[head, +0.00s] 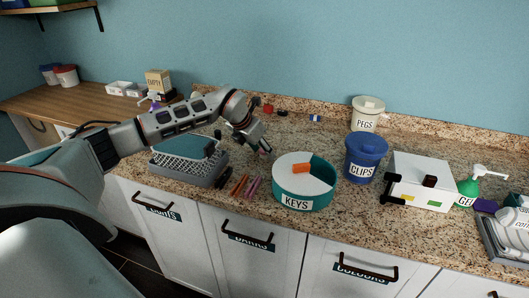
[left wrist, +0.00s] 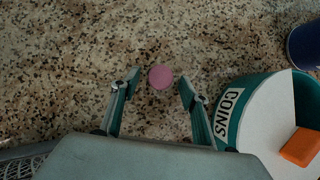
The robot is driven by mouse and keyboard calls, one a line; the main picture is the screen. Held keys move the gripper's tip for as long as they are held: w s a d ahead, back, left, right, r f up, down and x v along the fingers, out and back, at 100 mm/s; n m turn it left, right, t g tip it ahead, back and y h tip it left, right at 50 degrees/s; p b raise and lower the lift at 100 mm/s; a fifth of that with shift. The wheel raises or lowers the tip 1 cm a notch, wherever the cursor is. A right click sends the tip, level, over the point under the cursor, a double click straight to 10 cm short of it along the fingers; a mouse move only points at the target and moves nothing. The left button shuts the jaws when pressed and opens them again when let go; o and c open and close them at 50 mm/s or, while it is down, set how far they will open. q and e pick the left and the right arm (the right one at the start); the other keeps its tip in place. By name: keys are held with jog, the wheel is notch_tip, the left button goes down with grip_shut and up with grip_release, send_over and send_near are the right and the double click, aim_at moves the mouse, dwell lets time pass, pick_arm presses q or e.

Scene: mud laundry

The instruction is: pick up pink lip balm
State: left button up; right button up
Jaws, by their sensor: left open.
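The pink lip balm (left wrist: 160,77) shows in the left wrist view as a small round pink top on the speckled counter. My left gripper (left wrist: 157,88) is open, with one finger on each side of the lip balm and a gap to both. In the head view my left gripper (head: 261,152) points down over the counter, behind and left of the round teal container; the lip balm is hard to make out there. My right gripper is not in view.
The teal container (head: 305,203) with an orange block (head: 301,168) on it stands close to the gripper. A grey basket (head: 187,170) is left; several coloured sticks (head: 247,186) lie in front. A blue CLIPS tub (head: 365,160) and white box (head: 420,183) are right.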

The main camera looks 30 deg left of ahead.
pick_arm(q)
jog(key=c, duration=1)
jog(key=shift+o, duration=0.2)
